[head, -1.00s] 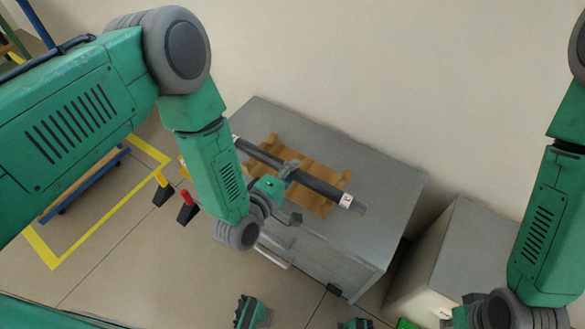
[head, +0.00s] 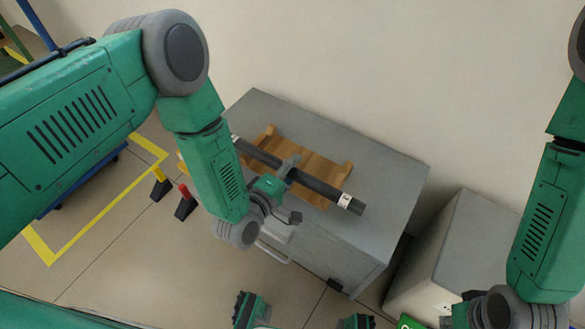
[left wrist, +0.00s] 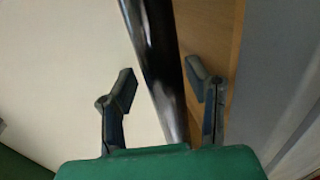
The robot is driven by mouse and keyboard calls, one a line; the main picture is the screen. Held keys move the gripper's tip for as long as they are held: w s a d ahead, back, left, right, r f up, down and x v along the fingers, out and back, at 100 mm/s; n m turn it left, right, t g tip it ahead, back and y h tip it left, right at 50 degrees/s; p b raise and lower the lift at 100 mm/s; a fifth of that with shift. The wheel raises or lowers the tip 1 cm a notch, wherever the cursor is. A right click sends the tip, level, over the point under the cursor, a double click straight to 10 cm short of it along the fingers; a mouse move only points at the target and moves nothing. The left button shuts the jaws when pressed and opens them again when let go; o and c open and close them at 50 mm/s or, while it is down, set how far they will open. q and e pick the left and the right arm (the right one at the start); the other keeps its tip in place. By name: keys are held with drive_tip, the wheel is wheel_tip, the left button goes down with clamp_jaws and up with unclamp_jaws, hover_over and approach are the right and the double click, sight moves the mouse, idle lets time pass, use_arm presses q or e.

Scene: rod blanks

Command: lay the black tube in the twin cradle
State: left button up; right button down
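The black tube (head: 318,186), with pale bands near its ends, runs diagonally over the wooden twin cradle (head: 318,168) on the grey cabinet. I cannot tell whether it rests in both notches. My left gripper (head: 291,190) is at the tube's middle, with one finger across its far side. In the left wrist view, the tube (left wrist: 155,60) passes between the open fingers (left wrist: 161,82), with narrow gaps on both sides. Wood of the cradle (left wrist: 212,35) shows beyond the tube on the right. My right gripper (head: 455,311) is low at the right, small and partly hidden by its wrist.
The grey cabinet top (head: 392,185) is clear to the right of the cradle. A lower grey cabinet (head: 460,245) stands to the right. The wall is close behind.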

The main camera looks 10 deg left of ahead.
use_arm(q)
drive_tip(key=v, duration=1.2)
drive_tip(key=shift+f, duration=0.1)
